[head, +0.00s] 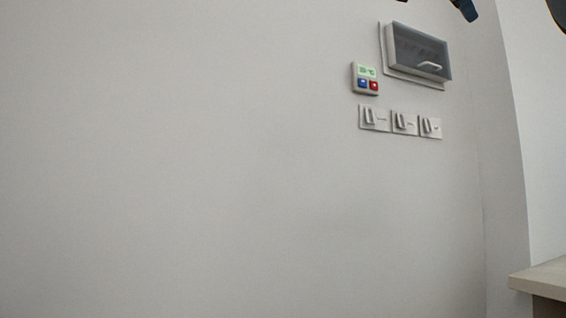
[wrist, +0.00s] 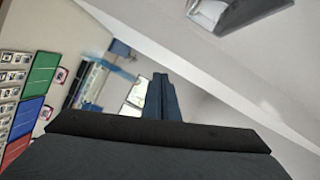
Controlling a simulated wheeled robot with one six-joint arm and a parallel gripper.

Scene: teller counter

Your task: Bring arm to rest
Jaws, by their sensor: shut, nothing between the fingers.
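My gripper (wrist: 162,97) is in the middle of the wrist view, its two dark blue fingers together and nothing between them. In the head view, a small dark part of my arm shows at the top edge, in front of the wall and to the right of the grey-fronted box. Most of my arm is outside the head view.
A pale wall carries a grey-fronted box (head: 420,54) with a handle, a small panel (head: 366,79) with a blue and a red button, and three switches (head: 403,122). A counter corner (head: 545,278) shows lower right. Coloured panels (wrist: 32,102) show left in the wrist view.

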